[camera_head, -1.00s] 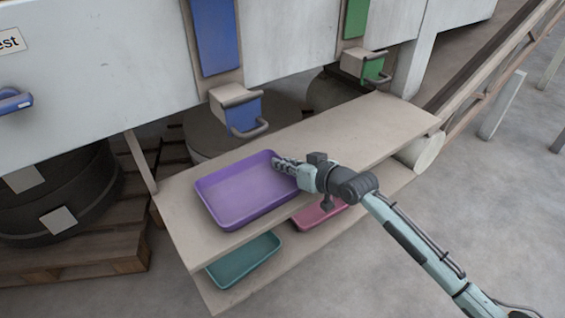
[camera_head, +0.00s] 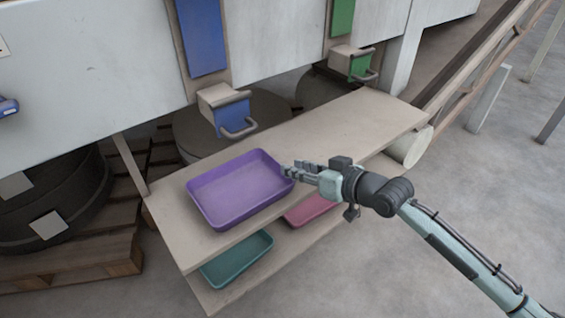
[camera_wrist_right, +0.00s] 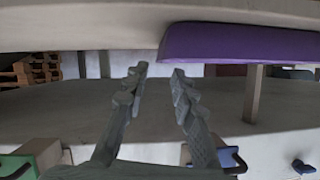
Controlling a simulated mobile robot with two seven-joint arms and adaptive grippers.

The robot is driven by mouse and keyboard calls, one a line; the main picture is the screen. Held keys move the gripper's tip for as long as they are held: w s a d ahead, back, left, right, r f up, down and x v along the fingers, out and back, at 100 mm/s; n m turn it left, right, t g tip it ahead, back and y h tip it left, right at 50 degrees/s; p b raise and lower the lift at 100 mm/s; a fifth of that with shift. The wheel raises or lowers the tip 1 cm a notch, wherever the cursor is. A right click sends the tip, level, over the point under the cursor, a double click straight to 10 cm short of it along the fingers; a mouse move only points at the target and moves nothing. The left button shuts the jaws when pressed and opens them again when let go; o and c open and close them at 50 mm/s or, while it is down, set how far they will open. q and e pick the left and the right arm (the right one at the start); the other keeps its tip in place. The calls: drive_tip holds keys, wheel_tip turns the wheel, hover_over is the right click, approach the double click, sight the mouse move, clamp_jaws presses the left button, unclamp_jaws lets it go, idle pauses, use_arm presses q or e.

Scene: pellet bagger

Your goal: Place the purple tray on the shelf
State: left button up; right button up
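The purple tray (camera_head: 238,190) sits upright on the left part of the upper shelf (camera_head: 345,130), below the blue-fronted chute. My right gripper (camera_head: 286,171) is just to the right of the tray's right rim. In the right wrist view, the gripper (camera_wrist_right: 158,71) has its two fingers spread with nothing between them. The purple tray (camera_wrist_right: 240,43) shows there at the upper right, clear of both fingers. My left gripper is out of view.
A teal tray (camera_head: 237,259) and a partly hidden pink tray (camera_head: 308,209) lie on the lower shelf. A blue handled box (camera_head: 232,113) and a green one (camera_head: 359,65) hang above the upper shelf. The upper shelf's right part is bare.

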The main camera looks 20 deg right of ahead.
drive_tip(key=shift+v, duration=1.45)
